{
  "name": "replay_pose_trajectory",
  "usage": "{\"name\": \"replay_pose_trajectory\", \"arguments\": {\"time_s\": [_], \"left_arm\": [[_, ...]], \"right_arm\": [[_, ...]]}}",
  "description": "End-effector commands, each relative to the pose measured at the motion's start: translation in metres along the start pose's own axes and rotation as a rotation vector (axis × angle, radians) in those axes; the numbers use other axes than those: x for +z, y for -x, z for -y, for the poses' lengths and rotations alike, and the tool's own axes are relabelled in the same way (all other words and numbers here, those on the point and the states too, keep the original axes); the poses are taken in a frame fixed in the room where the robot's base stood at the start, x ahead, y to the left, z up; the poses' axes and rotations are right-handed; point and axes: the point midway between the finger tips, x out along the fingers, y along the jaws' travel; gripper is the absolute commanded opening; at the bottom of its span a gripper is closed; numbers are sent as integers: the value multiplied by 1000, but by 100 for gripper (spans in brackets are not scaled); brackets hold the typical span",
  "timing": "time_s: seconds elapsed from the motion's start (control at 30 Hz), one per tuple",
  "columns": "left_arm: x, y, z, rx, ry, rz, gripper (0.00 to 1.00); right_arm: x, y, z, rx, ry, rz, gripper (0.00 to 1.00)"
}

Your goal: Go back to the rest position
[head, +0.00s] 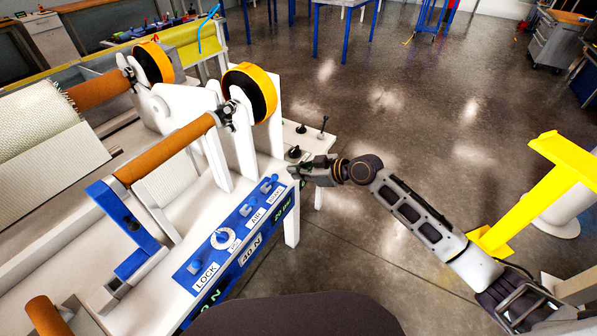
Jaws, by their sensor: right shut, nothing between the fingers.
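My right gripper (298,172) is shut and empty. My right arm reaches in from the lower right, and the gripper is at the right end of the blue control panel (230,247), close to its last knobs. I cannot tell whether it touches the panel. The panel carries labels such as LOCK and 40 N, with a white ring dial (222,238) and several blue knobs. My left arm and left gripper do not show.
The white machine with orange-brown rollers (165,148) and orange-rimmed black wheels (250,92) fills the left. Small black joysticks (294,152) stand just behind the gripper. A yellow stand (540,190) is at the right. Open grey floor (400,120) lies between, with blue-legged tables behind.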

Motion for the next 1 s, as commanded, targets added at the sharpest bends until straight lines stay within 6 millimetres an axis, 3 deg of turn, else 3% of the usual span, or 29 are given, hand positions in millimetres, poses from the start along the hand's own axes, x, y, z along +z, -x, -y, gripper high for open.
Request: {"name": "replay_pose_trajectory", "arguments": {"time_s": [0.17, 0.63, 1.0], "left_arm": [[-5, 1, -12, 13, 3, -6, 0], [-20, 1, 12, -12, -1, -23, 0], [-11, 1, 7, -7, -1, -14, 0]], "right_arm": [[-2, 0, 1, 0, 0, 0, 0], [-2, 0, 1, 0, 0, -1, 0], [-7, 0, -3, 18, -107, -24, 0]]}}
